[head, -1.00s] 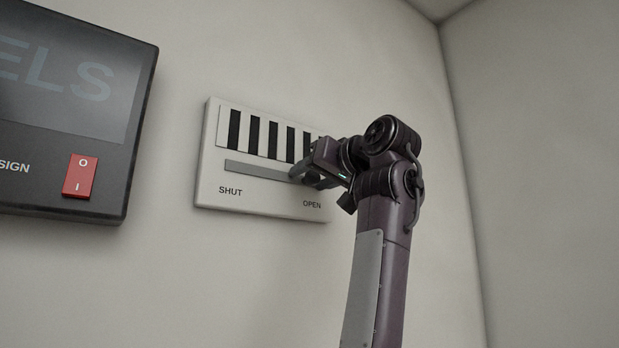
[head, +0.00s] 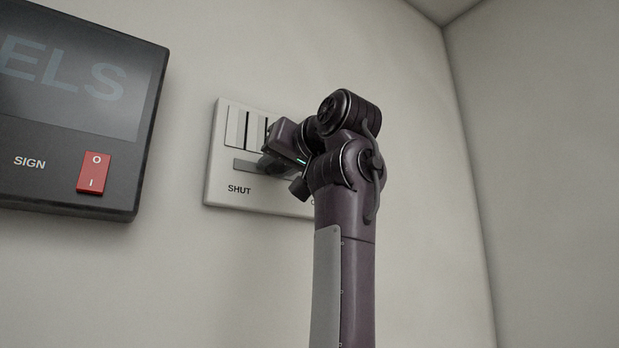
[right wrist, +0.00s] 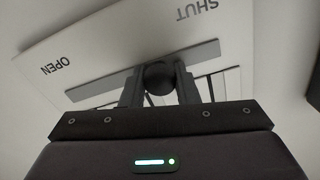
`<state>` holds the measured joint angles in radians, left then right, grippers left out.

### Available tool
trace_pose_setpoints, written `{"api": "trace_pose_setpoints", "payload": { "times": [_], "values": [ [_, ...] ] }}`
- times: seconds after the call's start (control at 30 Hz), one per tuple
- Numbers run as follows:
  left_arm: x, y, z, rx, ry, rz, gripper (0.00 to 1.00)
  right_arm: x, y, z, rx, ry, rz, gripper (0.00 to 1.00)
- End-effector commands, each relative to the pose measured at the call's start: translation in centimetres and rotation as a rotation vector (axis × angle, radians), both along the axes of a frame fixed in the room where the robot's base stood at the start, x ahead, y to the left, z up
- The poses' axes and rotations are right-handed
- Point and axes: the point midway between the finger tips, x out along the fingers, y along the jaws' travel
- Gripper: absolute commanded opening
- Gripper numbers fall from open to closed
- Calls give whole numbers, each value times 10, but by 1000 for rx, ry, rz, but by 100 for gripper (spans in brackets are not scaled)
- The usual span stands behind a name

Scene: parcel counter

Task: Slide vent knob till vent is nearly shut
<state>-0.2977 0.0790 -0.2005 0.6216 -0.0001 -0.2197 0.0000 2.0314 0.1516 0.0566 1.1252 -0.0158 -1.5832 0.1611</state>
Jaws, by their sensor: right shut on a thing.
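The pale vent panel (head: 217,190) is on the wall, with a grey slot (head: 243,166) and the word SHUT at its left end. My right gripper (head: 270,164) is at the slot and covers the panel's right part in the head view. In the right wrist view, the dark round knob (right wrist: 158,77) sits between the two fingers (right wrist: 158,88), which are shut on it. The knob stands around the middle of the slot. The visible vent openings (head: 243,130) show only narrow dark strips beside wide pale slats. My left gripper is not in view.
A dark sign box (head: 60,120) with a red rocker switch (head: 93,173) is on the wall left of the vent. Bare wall lies between them. A wall corner is at the right.

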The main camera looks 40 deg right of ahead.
Motion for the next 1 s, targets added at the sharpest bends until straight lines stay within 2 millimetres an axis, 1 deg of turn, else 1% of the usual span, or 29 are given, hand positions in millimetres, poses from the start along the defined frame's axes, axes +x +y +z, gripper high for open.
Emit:
{"api": "trace_pose_setpoints", "payload": {
  "times": [0.03, 0.1, 0.17, 0.27, 0.5, 0.53, 0.67, 0.7, 1.0],
  "values": [
    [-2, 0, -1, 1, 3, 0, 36, 2, 12, -1, -5, 2, 1, 0],
    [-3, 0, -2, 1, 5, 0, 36, 3, 22, 0, -5, 2, 1, 0],
    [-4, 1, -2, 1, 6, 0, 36, 3, 27, 0, -4, 1, 0, 0],
    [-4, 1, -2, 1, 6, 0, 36, 3, 30, 0, -2, 1, 0, 0],
    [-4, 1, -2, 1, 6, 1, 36, 3, 29, 1, -1, 0, 0, 0],
    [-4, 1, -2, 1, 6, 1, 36, 3, 29, 1, -1, 0, 0, 32],
    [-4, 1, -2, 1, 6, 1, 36, 3, 28, 1, -1, 0, 0, 49],
    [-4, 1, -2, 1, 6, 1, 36, 3, 28, 1, -1, 0, 0, 50],
    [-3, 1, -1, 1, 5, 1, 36, 3, 29, 1, -2, 0, 0, 50]
  ]
}}
